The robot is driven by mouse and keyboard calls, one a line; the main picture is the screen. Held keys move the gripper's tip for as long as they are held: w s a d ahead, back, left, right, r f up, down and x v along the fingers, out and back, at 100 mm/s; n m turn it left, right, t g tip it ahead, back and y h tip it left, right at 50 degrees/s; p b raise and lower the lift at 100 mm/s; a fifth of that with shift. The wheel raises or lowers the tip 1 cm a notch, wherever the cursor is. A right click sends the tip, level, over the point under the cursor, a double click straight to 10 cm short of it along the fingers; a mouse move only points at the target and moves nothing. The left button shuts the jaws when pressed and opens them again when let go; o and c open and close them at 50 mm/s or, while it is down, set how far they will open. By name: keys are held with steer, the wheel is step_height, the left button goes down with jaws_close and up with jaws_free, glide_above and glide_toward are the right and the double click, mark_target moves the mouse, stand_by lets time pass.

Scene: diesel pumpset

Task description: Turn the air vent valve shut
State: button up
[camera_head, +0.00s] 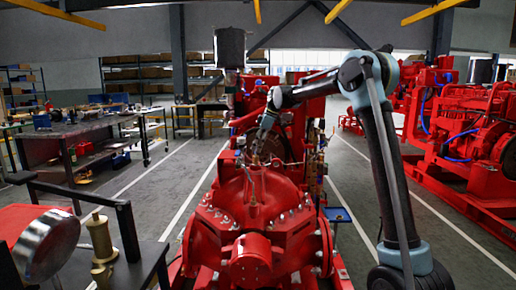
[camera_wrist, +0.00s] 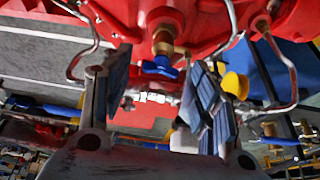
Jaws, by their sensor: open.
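The air vent valve is a small brass fitting (camera_wrist: 165,44) with a blue handle (camera_wrist: 160,68), seen at the upper middle of the wrist view against the red pump casing (camera_wrist: 120,14). My gripper (camera_wrist: 157,82) is open, with one finger on each side of the picture. The blue handle shows in the gap between the fingers, and nothing is clamped. Whether either finger touches the handle cannot be told. In the head view my gripper (camera_head: 262,142) points down just above the top of the red pump (camera_head: 255,205). The valve is too small there to make out clearly.
Thin metal pipes (camera_wrist: 288,72) run near the fingers in the wrist view. A dark table with a brass part (camera_head: 101,238) and a round metal gauge (camera_head: 46,243) stands at the front left. Workbenches (camera_head: 85,130) are further left, and another red machine (camera_head: 465,130) is at right.

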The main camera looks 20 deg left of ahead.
steer(key=shift+a+f, duration=0.1)
steer(key=shift+f, duration=0.05)
steer(key=c, duration=1.1)
